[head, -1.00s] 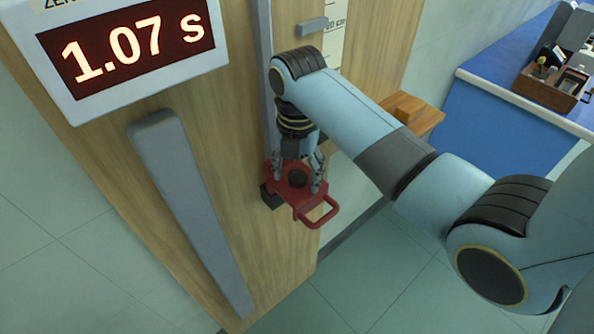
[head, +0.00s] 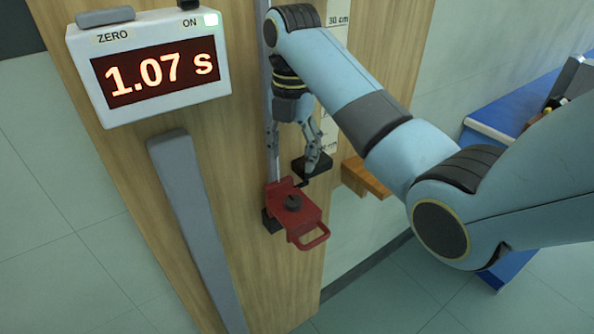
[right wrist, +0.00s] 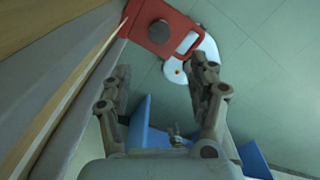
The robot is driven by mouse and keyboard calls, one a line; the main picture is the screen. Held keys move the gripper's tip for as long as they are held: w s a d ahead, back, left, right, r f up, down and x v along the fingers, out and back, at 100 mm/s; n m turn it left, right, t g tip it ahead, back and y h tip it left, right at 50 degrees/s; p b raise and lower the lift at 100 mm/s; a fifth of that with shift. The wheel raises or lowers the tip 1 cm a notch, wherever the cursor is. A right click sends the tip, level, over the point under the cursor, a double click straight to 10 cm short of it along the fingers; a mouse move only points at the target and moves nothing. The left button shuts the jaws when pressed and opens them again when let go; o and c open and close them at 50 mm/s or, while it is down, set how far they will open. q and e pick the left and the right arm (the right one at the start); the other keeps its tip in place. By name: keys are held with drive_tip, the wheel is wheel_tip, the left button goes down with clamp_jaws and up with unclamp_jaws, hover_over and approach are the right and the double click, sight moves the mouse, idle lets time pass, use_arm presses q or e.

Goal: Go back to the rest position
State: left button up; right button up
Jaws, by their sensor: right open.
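My right gripper (head: 293,165) is open and empty in the head view, just above a red carriage (head: 292,212) with a dark knob and a loop handle. The carriage sits on a vertical rail against the wooden board. In the right wrist view, my open right gripper (right wrist: 165,92) shows both fingers apart with nothing between them. The red carriage (right wrist: 160,25) lies beyond the fingertips at the top, apart from them. My left gripper is not in view.
A timer box (head: 150,70) reading 1.07 s is fixed to the wooden board (head: 235,200). A grey bar (head: 190,210) runs down the board. A wooden block (head: 365,177) juts out right of the rail. A blue bench (head: 497,120) stands at right, with open floor before it.

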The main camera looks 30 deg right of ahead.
drive_tip(key=s+f+m+t, duration=0.1)
drive_tip(key=s+f+m, duration=0.4)
drive_tip(key=s+m, duration=0.6)
drive_tip(key=s+r+m+t, duration=0.3)
drive_tip(key=s+r+m, duration=0.1)
drive_tip(key=s+m, duration=1.05)
wheel_tip(320, 180, down, 38)
drive_tip(key=s+d+n+g+h+b, duration=0.1)
drive_tip(key=s+d+g+b, duration=0.1)
drive_tip(key=b, duration=1.1)
use_arm(q)
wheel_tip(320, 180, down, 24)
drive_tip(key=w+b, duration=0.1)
drive_tip(key=b, duration=1)
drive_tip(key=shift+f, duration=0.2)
use_arm(e)
drive_tip(key=s+f, duration=1)
drive_tip(key=f, duration=0.4)
drive_tip(key=s+f+g, duration=0.1)
drive_tip(key=s+f, duration=0.8)
drive_tip(key=f, duration=0.6)
drive_tip(key=shift+s+d, duration=0.35)
